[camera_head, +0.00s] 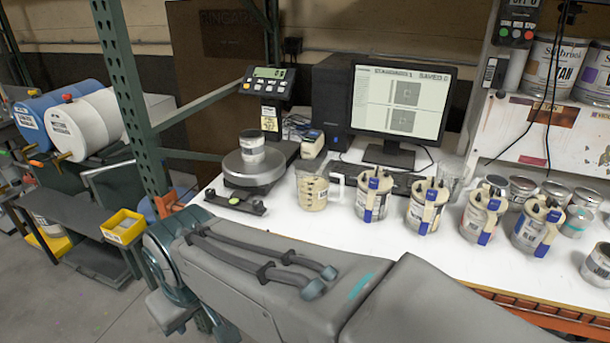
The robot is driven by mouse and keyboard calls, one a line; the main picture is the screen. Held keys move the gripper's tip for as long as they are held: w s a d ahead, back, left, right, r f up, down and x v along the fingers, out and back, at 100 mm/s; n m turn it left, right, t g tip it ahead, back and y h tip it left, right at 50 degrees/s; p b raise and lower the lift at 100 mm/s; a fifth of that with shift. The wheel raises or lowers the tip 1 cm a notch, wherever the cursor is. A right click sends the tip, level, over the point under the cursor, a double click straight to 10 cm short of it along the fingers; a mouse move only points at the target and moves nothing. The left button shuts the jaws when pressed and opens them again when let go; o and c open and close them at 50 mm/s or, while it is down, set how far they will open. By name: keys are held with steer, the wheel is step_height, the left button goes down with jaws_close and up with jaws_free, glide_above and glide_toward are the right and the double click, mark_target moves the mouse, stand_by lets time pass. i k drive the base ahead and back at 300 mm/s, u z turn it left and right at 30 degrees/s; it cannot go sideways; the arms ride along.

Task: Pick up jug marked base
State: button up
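A see-through jug (313,190) with cream-coloured contents and a handle on its right side stands upright on the white table (262,218). It is right of the scale and left of the row of lidded canisters. Its marking is too small to read, so I cannot confirm the word base. My arm crosses the foreground in front of the table edge, below the jug in the picture. My gripper is not in view.
A scale (254,170) holding a can (251,147) is left of the jug. Several lidded canisters (372,196) with blue strips stand to the right. A monitor (401,103) and keyboard (404,182) are behind. A bare strip of table lies in front of the jug.

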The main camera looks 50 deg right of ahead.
mark_target(320, 186)
steer(key=z, duration=0.85)
steer(key=i, duration=0.9)
steer(key=z, duration=0.9)
